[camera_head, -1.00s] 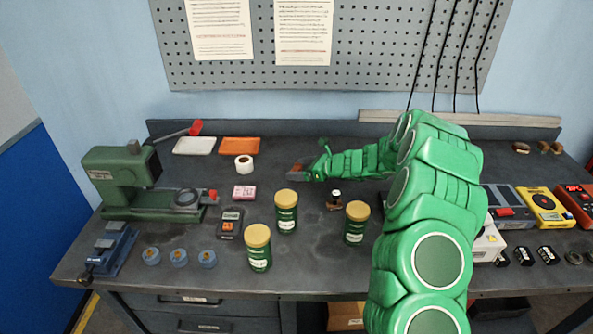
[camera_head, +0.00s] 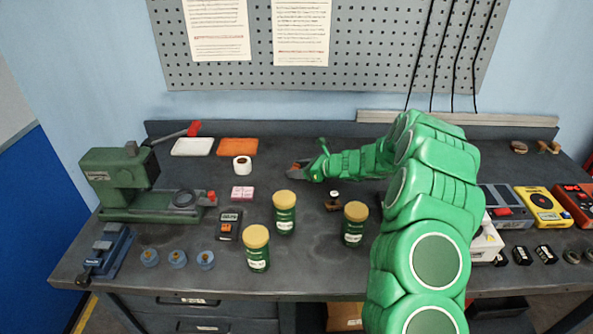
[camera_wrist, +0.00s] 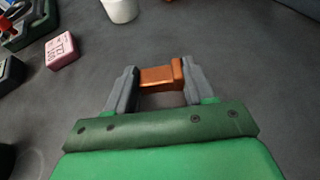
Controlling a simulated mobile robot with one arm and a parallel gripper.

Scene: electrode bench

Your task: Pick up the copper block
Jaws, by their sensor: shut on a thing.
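The copper block (camera_wrist: 161,76) is a small orange-brown piece between the grey fingers of my gripper (camera_wrist: 155,88) in the wrist view. Both fingers touch its ends, so the gripper is shut on it. In the head view my gripper (camera_head: 299,172) is over the middle back of the bench, and a bit of the copper block (camera_head: 296,166) shows at its tip. Whether the block is clear of the bench top is hard to tell.
A white tape roll (camera_head: 242,167) and pink block (camera_head: 242,193) are left of my gripper. Yellow-lidded jars (camera_head: 284,212) stand in front. An orange tray (camera_head: 238,145) and white tray (camera_head: 192,147) lie at the back. A green machine (camera_head: 120,180) is at left.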

